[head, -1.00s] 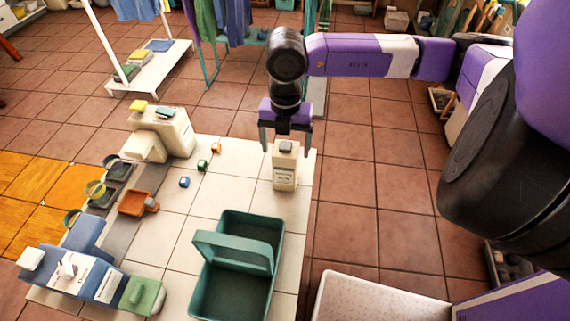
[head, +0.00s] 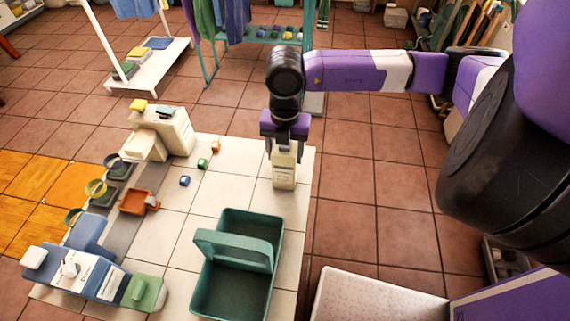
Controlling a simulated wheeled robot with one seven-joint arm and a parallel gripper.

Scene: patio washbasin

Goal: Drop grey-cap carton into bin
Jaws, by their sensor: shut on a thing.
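The carton (head: 284,178) is cream with a dark printed label and stands upright on the white tiled top near its far right edge. My gripper (head: 284,154) points down over it, with its fingers on either side of the carton's upper part, shut on it. The carton's grey cap is hidden behind the gripper now. The bin (head: 279,262) is a dark green open box with a raised handle across it. It stands on the tiled top nearer to me, below and left of the carton, and looks empty.
A cream dispenser (head: 176,130), an orange scoop (head: 133,201) and a blue-and-white unit (head: 84,273) line the left side. Clear tile lies between carton and bin. A pale speckled surface (head: 370,297) is at lower right.

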